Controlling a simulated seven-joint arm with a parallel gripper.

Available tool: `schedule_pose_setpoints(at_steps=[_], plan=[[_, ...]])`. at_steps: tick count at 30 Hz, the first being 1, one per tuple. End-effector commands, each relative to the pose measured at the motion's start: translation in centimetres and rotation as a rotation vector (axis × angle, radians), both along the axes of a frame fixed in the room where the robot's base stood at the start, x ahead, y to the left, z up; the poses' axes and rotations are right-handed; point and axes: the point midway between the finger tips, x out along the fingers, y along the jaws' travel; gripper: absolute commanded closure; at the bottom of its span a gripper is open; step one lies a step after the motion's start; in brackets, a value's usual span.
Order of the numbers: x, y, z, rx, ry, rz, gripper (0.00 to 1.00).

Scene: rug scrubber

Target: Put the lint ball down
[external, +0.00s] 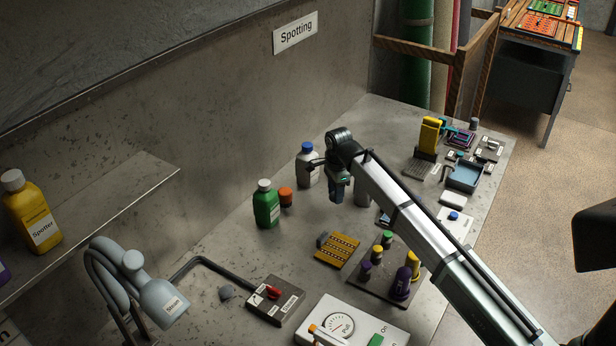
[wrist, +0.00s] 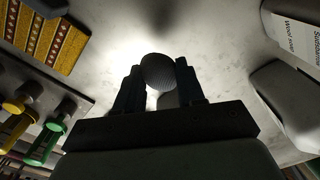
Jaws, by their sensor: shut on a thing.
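The lint ball (wrist: 158,71) is a grey, finely ribbed ball in the wrist view. My gripper (wrist: 158,80) is shut on it, with one dark finger on each side, and the ball shows at the fingertips. In the external view my gripper (external: 339,198) points down over the middle of the grey table (external: 225,250); the ball cannot be made out there. The pale table surface lies beyond the ball in the wrist view. The exact gap between ball and table is hard to tell.
A green bottle (external: 266,206), an orange-capped jar (external: 286,196) and a blue-capped bottle (external: 307,168) stand left of my gripper.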

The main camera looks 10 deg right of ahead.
Motion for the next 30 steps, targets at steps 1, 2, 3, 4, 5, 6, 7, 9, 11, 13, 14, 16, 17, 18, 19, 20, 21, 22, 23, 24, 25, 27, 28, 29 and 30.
schedule_pose_setpoints(at_steps=[1, 2, 3, 4, 5, 6, 7, 9, 11, 13, 14, 16, 17, 18, 19, 20, 21, 22, 23, 24, 25, 27, 28, 29, 30], plan=[[0.1, 0.0, 1.1, 0.0, -0.002, 0.0, 0.9], [0.1, 0.0, 1.6, 0.0, -0.002, 0.0, 0.9], [0.1, 0.0, 2.2, 0.0, -0.001, 0.0, 0.9], [0.1, 0.0, 2.6, 0.0, -0.001, 0.0, 0.9], [0.1, 0.0, 3.0, 0.0, -0.001, 0.0, 0.9], [0.1, 0.0, 3.4, 0.0, -0.002, 0.0, 0.9], [0.1, 0.0, 3.8, 0.0, -0.001, 0.0, 0.9], [0.0, 0.0, 4.3, 0.0, 0.0, 0.0, 0.9], [0.0, 0.0, 4.6, 0.0, 0.0, 0.0, 0.9], [0.0, 0.0, 4.8, 0.0, 0.0, 0.0, 0.9], [0.0, 0.0, 4.9, 0.0, 0.0, 0.0, 0.9], [-0.1, 0.1, 4.9, 0.0, 0.0, 0.002, 0.9], [-0.1, 0.3, 4.9, 0.0, 0.0, 0.004, 0.9], [-0.2, 0.6, 4.9, 0.0, 0.001, 0.008, 0.9], [-0.4, 1.0, 4.9, 0.0, 0.001, 0.013, 0.9], [-0.6, 1.5, 4.9, 0.0, 0.001, 0.02, 0.9], [-0.9, 2.3, 4.9, 0.0, 0.0, 0.03, 0.9], [-1.1, 3.0, 4.9, 0.0, 0.001, 0.039, 0.9], [-1.5, 3.8, 4.9, 0.0, 0.001, 0.05, 0.9], [-2.0, 5.1, 4.9, 0.0, 0.001, 0.066, 0.9], [-2.4, 6.0, 4.8, 0.0, 0.001, 0.079, 0.9], [-3.6, 8.5, 4.8, 0.0, 0.002, 0.112, 0.9], [-4.1, 9.6, 4.7, 0.0, 0.002, 0.127, 0.9], [-4.6, 10.6, 4.7, -0.001, 0.002, 0.14, 0.9], [-5.3, 12.1, 4.7, -0.001, 0.003, 0.16, 0.9]])
